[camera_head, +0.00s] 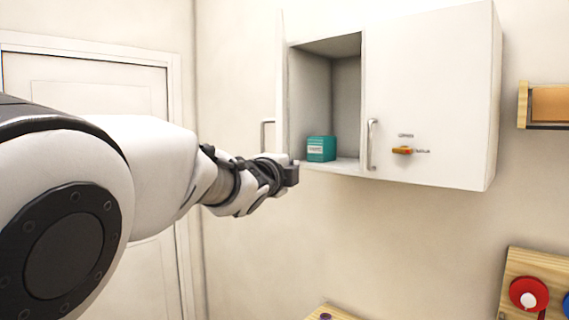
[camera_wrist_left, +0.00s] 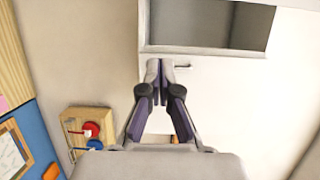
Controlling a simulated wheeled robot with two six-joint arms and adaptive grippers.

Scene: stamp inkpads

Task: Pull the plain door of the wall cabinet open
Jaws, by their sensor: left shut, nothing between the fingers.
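The white wall cabinet (camera_head: 435,85) hangs on the wall, and its left compartment (camera_head: 345,100) is uncovered. The plain door (camera_head: 283,85) seems to stand swung out at the left, seen almost edge-on, with its metal handle (camera_head: 267,135) on the far left. My left gripper (camera_head: 293,173) is shut and empty, by the compartment's lower left corner in the picture. In the left wrist view its fingertips (camera_wrist_left: 160,68) point toward the cabinet, whose open compartment (camera_wrist_left: 210,22) shows at the top. I cannot tell whether it touches the door. My right gripper is not in view.
A teal box (camera_head: 321,149) stands in the compartment. The right door is closed, with a handle (camera_head: 372,145) and an orange piece (camera_head: 402,150). A wooden shelf (camera_head: 545,105) is at the right. Below it is a board with a red disc (camera_head: 529,293).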

